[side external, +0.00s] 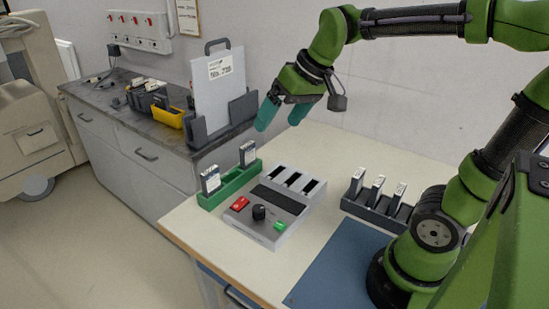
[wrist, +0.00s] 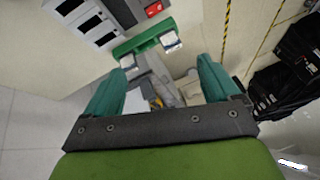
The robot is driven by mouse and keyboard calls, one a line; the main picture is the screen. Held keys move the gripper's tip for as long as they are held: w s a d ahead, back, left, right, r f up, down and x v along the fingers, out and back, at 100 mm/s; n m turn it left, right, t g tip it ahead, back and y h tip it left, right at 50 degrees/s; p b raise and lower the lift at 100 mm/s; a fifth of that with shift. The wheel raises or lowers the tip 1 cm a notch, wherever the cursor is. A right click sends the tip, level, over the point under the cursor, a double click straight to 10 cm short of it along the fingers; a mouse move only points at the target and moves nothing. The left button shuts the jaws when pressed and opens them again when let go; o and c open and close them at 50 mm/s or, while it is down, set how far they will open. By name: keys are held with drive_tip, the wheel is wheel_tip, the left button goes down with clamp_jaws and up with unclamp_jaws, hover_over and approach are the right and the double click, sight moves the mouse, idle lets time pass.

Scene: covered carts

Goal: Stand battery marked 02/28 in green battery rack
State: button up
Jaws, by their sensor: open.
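The green battery rack (side external: 231,187) stands at the left edge of the table, and it also shows in the wrist view (wrist: 142,42). Two batteries stand in it, one at the near end (side external: 210,179) and one at the far end (side external: 248,153), with a gap between. Three more batteries (side external: 376,189) stand in a dark rack (side external: 365,210) on the right. The date marks are too small to read, so I cannot tell which is 02/28. My gripper (side external: 279,122) is open and empty, raised above and beyond the green rack; its teal fingers frame the wrist view (wrist: 162,68).
A grey charger (side external: 258,223) with three dark slots, a knob and red and green buttons sits between the racks. A blue mat (side external: 335,265) lies at front right. The side counter (side external: 110,110) holds a clipboard stand (side external: 219,100) and a yellow bin (side external: 169,118).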

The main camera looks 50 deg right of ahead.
drive_tip(key=s+a+f+m+t, duration=0.1)
drive_tip(key=s+a+f, duration=0.2)
drive_tip(key=s, duration=0.6)
drive_tip(key=shift+f+t, duration=0.15)
drive_tip(key=shift+t, duration=0.25)
idle(0.5)
